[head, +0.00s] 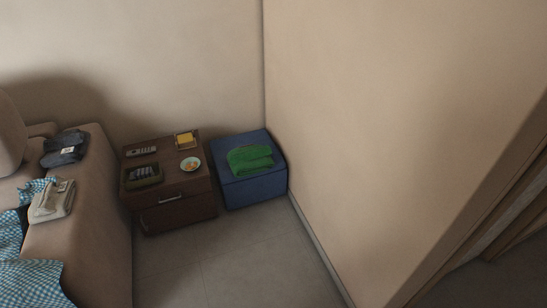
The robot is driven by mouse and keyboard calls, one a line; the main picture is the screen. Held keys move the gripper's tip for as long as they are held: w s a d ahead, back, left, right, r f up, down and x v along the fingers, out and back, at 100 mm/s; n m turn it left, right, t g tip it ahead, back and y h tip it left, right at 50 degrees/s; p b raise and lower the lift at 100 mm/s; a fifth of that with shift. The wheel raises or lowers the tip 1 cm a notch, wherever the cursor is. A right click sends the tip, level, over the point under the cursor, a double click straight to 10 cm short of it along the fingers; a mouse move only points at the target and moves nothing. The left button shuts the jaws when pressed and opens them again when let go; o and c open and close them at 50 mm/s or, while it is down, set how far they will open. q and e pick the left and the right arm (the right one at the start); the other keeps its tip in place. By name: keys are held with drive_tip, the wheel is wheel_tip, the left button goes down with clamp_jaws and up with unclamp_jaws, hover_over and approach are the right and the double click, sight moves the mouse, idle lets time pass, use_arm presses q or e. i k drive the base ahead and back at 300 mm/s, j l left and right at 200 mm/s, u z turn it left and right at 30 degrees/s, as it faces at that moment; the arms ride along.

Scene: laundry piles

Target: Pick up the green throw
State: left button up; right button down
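The green throw (250,158) lies folded on top of a blue box (257,188) in the corner, against the right wall. Its whole top shows and nothing covers it. Neither of my grippers is in the head view.
A dark wooden cabinet (172,213) stands left of the blue box, with a bowl (190,164), a remote (141,151) and other small items on top. A sofa (102,206) with folded clothes and a blue checked cloth (30,272) is at left. The tiled floor (235,264) in front is clear.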

sight(248, 160)
drive_tip(key=i+j+z, duration=0.85)
drive_tip(key=j, duration=0.15)
drive_tip(key=k+l, duration=0.05)
drive_tip(key=k, duration=0.05)
